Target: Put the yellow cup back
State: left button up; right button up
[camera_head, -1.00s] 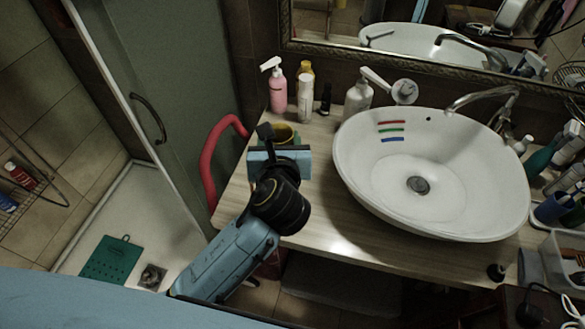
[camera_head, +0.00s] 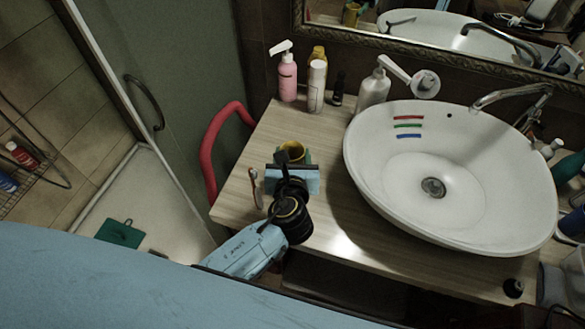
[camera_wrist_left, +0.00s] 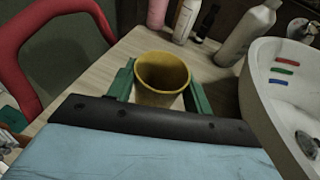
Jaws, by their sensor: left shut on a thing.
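The yellow cup (camera_head: 293,149) is upright over the left part of the wooden counter, left of the basin. My left gripper (camera_head: 290,160) is shut on it. In the left wrist view the cup (camera_wrist_left: 162,78) stands between the two green fingers (camera_wrist_left: 160,92), its open mouth facing up and empty. The cup's base is hidden by my gripper, so I cannot tell whether it touches the counter. My right gripper is not in view.
A white basin (camera_head: 465,190) fills the counter's right side. A pink pump bottle (camera_head: 287,77), a white bottle (camera_head: 316,88) and a grey-white bottle (camera_head: 374,90) stand at the back. A toothbrush (camera_head: 255,188) lies left of my gripper. A red chair frame (camera_head: 208,160) borders the counter's left edge.

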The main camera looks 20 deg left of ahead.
pick_arm(q)
jog(key=shift+f+b, duration=0.55)
jog(key=shift+f, duration=1.45)
jog(key=o, duration=1)
jog(key=shift+f, duration=0.15)
jog(key=shift+c, duration=0.2)
jog(key=shift+r, duration=0.25)
jog(key=v, duration=1.2)
jog(key=shift+p, duration=0.35)
jog(key=shift+f, duration=0.1)
